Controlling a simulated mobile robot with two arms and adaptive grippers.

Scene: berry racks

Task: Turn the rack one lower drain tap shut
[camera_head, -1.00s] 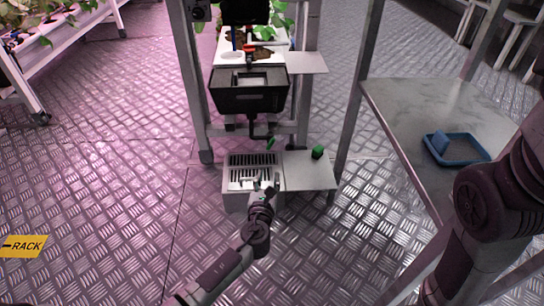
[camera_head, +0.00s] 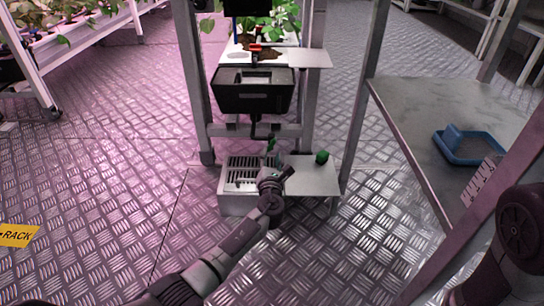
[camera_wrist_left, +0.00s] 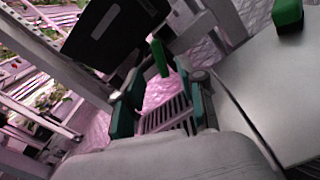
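The lower drain tap's green handle (camera_head: 270,146) hangs under the black tank (camera_head: 252,98), above a grated white box (camera_head: 236,204). It also shows in the left wrist view as a green lever (camera_wrist_left: 160,57). My left gripper (camera_head: 276,172) is over the box, just below the handle in the head view. In the left wrist view its green-padded fingers (camera_wrist_left: 161,80) are spread apart. The lever appears between and slightly beyond the fingertips; I cannot tell whether they touch. My right gripper is out of view.
A green knob (camera_head: 321,157) sits on the white plate right of the box. Rack posts (camera_head: 192,80) stand on both sides. A metal table (camera_head: 440,120) with a blue tray (camera_head: 467,158) is at the right. Open floor lies at the left front.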

